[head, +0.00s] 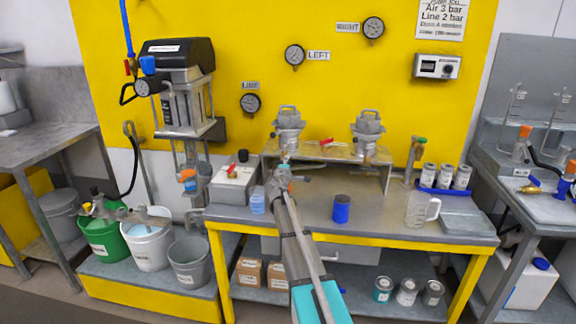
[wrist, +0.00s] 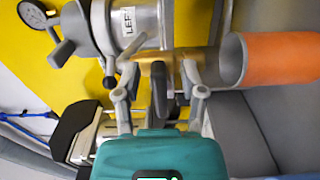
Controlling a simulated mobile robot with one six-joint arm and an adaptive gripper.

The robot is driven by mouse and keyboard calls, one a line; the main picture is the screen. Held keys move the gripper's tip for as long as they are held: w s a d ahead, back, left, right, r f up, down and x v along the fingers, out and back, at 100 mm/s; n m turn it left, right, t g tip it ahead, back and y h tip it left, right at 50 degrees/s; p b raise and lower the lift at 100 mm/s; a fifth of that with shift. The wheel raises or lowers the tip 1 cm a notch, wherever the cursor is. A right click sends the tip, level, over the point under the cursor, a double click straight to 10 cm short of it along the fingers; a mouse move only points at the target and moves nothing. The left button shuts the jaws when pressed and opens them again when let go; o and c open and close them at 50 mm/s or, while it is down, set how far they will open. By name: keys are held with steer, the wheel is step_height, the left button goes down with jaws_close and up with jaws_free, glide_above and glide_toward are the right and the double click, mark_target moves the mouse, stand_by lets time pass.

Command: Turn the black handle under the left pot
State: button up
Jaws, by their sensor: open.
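The left pot (head: 288,130) is a grey metal vessel on the bench shelf. In the wrist view its body (wrist: 135,28) carries a LEFT label. Below it is a brass valve (wrist: 172,60) with a black handle (wrist: 159,92). My gripper (wrist: 159,70) is open, with one finger on each side of the handle; I cannot tell whether either finger touches it. In the head view my gripper (head: 279,178) is just under the left pot and hides the handle. A grey pipe with an orange end (wrist: 280,58) is right of the valve in the wrist view.
The right pot (head: 368,132) stands on the same shelf (head: 330,152). A white box with a red switch (head: 233,183) is left of my gripper. A blue can (head: 341,208) and a clear jug (head: 421,209) stand on the bench to the right.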

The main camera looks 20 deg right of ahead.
steer(key=shift+s+a, duration=0.1)
steer(key=v, duration=1.1)
steer(key=shift+s+a, duration=0.25)
stand_by(0.5)
steer(key=s+a+f+m+g+y, duration=0.1)
steer(key=s+a+f+m+g, duration=0.2)
steer(key=s+f+m+g, duration=0.4)
steer(key=s+a+f+m+g+y, duration=0.2)
steer(key=s+a+f+m+g, duration=0.15)
steer(key=s+f, duration=0.4)
steer(key=s+a+f+g+y, duration=0.2)
steer(key=s+a+y, duration=0.1)
steer(key=s+a, duration=0.45)
steer(key=s+a+f+g+y, duration=0.2)
steer(key=s+a+y, duration=0.2)
steer(key=s+a, duration=0.35)
step_height(320, 180, up, 15)
steer(key=p, duration=1.4)
steer(key=shift+s+f, duration=0.25)
steer(key=shift+s, duration=0.2)
